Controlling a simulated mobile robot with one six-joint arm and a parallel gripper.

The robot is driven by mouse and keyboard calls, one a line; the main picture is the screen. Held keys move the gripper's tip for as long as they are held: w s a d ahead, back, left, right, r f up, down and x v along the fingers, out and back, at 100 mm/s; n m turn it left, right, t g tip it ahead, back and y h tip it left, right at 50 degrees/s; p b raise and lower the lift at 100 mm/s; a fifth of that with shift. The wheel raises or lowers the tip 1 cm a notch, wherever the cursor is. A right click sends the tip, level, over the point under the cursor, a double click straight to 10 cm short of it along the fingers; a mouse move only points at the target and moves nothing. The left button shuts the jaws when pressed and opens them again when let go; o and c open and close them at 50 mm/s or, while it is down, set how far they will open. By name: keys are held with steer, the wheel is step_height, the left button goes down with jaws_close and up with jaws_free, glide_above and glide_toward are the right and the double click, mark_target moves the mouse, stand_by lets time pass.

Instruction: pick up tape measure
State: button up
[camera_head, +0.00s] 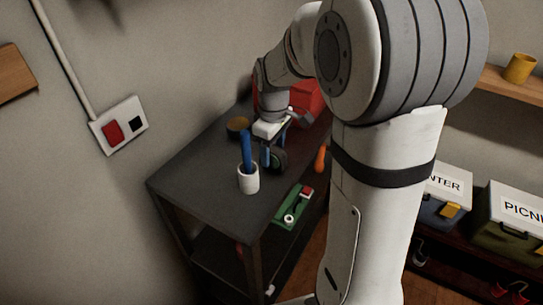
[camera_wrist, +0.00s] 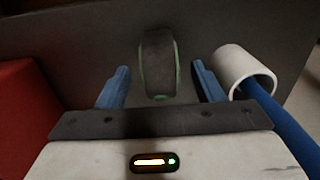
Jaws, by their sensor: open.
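The tape measure (camera_wrist: 157,62) is a dark rounded body with green edges, standing on the dark table top. In the wrist view it sits between the two blue fingers of my gripper (camera_wrist: 160,70), with a gap on each side. The fingers are apart and hold nothing. In the head view the tape measure (camera_head: 280,161) shows just below and beside my gripper (camera_head: 274,151), partly hidden by it. I cannot tell how far down the fingertips reach.
A white cup (camera_head: 248,183) with a blue object in it stands close by; in the wrist view the cup (camera_wrist: 236,66) is right beside the right finger. A red box (camera_head: 308,97) is behind.

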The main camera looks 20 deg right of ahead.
steer(key=shift+f, duration=0.75)
steer(key=shift+c, duration=0.4)
steer(key=c, duration=1.1)
steer(key=shift+r, duration=0.1)
steer(key=shift+c, duration=0.2)
